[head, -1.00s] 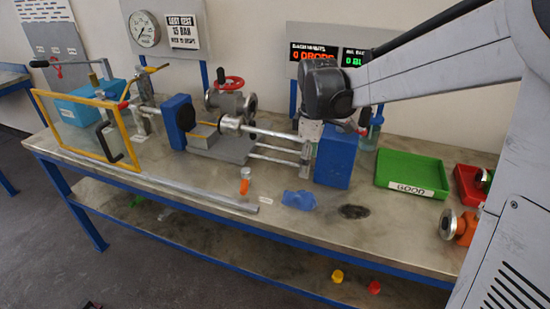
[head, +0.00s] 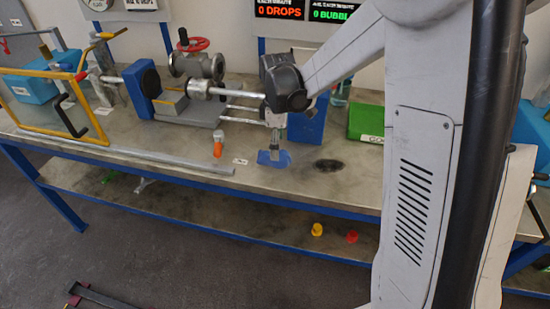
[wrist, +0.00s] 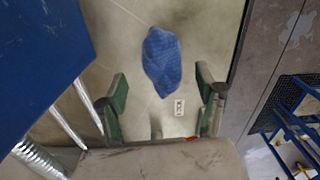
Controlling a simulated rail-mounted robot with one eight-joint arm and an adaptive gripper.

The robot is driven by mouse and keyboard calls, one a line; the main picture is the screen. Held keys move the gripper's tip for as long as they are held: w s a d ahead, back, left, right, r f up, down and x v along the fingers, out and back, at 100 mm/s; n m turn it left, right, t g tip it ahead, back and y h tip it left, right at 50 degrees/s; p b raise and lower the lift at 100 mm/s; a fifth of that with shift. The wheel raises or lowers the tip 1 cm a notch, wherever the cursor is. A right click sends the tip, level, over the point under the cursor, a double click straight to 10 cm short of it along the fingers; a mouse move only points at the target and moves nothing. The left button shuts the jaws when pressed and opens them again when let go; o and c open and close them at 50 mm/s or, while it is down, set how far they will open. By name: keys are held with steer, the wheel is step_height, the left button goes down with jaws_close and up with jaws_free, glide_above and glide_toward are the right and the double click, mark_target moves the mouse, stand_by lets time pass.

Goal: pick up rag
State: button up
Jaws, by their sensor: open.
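The rag (head: 283,159) is a crumpled blue cloth lying on the metal workbench top near its front edge. In the head view my gripper (head: 275,148) points down just over it and hides part of it. In the wrist view the rag (wrist: 162,62) lies ahead of and between the two green-padded fingers of my gripper (wrist: 162,88). The fingers are spread wide with nothing between them. They do not appear to touch the rag, though the exact height gap is hard to tell.
A blue block (head: 307,125) of the vessel rig stands right behind the gripper. An orange-and-white bottle (head: 218,145) and a small white label (head: 240,162) are left of the rag. A dark stain (head: 328,166) is right. A long grey bar (head: 150,158) lies along the front.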

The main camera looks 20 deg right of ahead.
steer(key=shift+a+f, duration=0.15)
steer(key=shift+f, duration=1.05)
steer(key=shift+a+f, duration=0.15)
steer(key=shift+f, duration=1)
steer(key=c, duration=1.2)
